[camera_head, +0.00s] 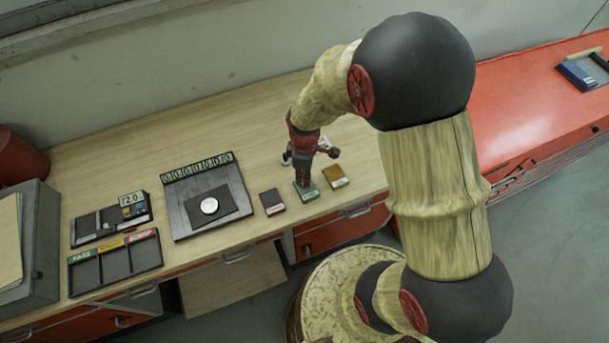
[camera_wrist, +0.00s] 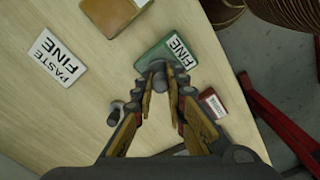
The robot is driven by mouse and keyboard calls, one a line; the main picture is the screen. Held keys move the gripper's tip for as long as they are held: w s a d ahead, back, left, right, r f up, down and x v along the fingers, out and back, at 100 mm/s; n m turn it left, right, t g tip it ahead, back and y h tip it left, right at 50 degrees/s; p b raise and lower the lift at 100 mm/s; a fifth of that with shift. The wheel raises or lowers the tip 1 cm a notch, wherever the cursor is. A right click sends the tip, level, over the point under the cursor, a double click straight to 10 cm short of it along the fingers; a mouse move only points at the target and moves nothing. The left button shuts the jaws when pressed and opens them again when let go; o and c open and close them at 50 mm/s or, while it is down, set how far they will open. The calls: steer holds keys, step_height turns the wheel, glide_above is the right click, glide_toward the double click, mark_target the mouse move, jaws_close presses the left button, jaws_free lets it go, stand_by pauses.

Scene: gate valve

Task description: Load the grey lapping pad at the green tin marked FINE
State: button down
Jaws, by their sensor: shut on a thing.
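The green tin (camera_wrist: 150,58) lies on the bench under my fingertips in the wrist view, its white FINE label to the right of them. It also shows in the head view (camera_head: 308,194), below my gripper. My gripper (camera_wrist: 160,88) is shut on a small grey piece, the grey lapping pad (camera_wrist: 157,67), which overlaps the tin in the picture. Whether the pad touches the tin's surface I cannot tell. In the head view my gripper (camera_head: 303,180) points down at the tin, and the pad is not distinguishable there.
A dark red tin (camera_head: 272,201) and an amber tin (camera_head: 335,177) flank the green one. A white PASTE FINE card (camera_wrist: 54,58) lies nearby. A dark plate with a silver disc (camera_head: 209,205) and a PASS-labelled tray (camera_head: 116,262) stand left. Bare bench lies behind.

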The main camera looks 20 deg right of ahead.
steer(key=shift+f+b, duration=0.3)
steer(key=shift+f, duration=0.25)
stand_by(1.2)
steer(key=shift+r, duration=0.1)
steer(key=shift+r+p, duration=2.5)
steer(key=shift+r, duration=1)
steer(key=shift+f, duration=0.1)
